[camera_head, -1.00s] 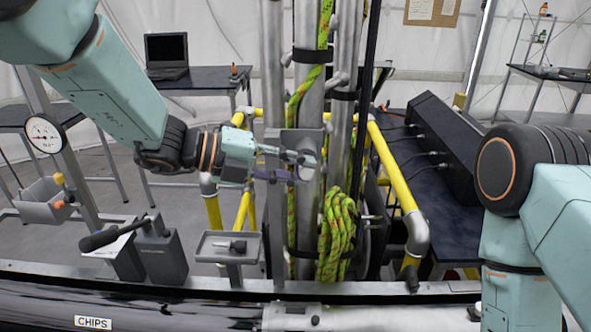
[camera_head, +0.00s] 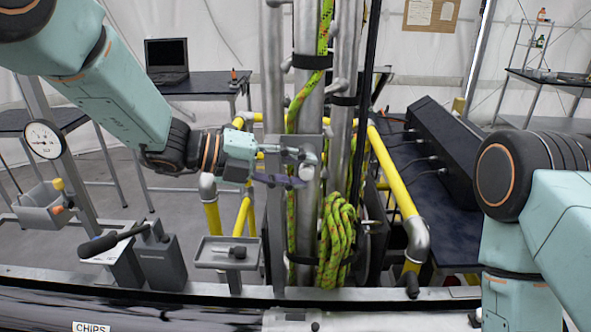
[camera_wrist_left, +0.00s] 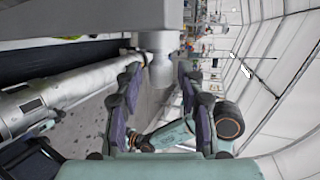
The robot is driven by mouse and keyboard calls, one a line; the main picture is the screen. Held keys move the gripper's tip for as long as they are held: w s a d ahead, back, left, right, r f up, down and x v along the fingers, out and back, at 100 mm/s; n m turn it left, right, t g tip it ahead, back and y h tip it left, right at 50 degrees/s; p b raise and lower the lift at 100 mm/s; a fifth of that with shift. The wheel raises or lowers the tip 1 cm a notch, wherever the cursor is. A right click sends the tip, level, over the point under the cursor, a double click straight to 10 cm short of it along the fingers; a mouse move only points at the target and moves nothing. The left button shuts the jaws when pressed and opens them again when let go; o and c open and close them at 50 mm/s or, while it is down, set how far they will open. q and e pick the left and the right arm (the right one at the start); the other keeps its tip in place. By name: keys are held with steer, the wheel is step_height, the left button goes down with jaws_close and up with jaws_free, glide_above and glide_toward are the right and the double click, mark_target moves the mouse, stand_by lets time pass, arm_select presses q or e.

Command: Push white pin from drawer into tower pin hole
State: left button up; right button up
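The white pin (camera_head: 306,173) sticks out of the grey plate (camera_head: 312,142) on the tower. It also shows in the left wrist view (camera_wrist_left: 160,70) as a pale round-ended knob below a grey block (camera_wrist_left: 90,18). My left gripper (camera_head: 299,169) is at the pin. In the left wrist view its two fingers (camera_wrist_left: 156,82) stand apart on either side of the pin, with visible gaps. The hole and the pin's inner end are hidden. The grey drawer (camera_head: 40,214) at the left holds a yellow and an orange piece. My right gripper is out of view.
A coiled green rope (camera_head: 338,240) hangs on the tower just right of my left gripper. A small grey tray (camera_head: 210,262) with a dark piece stands below. Yellow rails (camera_head: 393,176) run behind the tower. A lever box (camera_head: 162,265) stands lower left.

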arm_select(q)
steer(key=shift+o, duration=0.7)
steer(key=shift+r, duration=0.1)
steer(key=v, duration=1.2)
